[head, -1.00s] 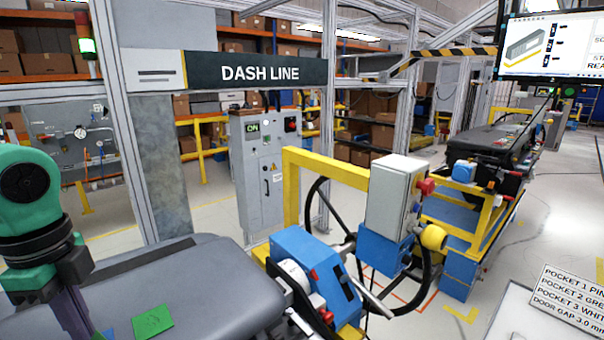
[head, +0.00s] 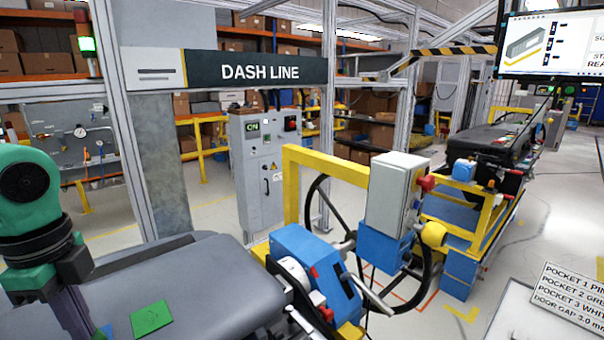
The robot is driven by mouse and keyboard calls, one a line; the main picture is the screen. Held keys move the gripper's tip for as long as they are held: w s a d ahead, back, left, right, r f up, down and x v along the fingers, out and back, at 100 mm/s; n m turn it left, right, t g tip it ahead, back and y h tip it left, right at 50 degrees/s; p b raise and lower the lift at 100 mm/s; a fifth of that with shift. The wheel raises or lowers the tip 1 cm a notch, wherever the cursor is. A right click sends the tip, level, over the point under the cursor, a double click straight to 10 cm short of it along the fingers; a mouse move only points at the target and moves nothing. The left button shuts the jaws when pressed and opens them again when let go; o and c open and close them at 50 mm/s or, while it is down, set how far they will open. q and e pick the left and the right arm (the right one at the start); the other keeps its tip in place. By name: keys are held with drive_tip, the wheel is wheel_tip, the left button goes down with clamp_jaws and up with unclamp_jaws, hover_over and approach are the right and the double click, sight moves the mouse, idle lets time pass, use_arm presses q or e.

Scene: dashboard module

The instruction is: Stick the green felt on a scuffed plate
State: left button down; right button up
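A green felt square (head: 151,317) lies on the dark grey padded dashboard surface (head: 215,290) at the lower left of the head view. My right arm and gripper are not in view. No scuffed plate can be made out.
A blue and yellow fixture (head: 310,270) with a grey control box (head: 396,190) stands right of the dashboard. A white board with a pocket label (head: 572,300) is at the lower right. A monitor (head: 550,45) hangs at the upper right.

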use_arm(q)
drive_tip(key=shift+s+f, duration=0.1)
drive_tip(key=shift+f, duration=0.1)
wheel_tip(320, 180, up, 8)
drive_tip(key=p, duration=0.6)
drive_tip(key=shift+r, duration=0.1)
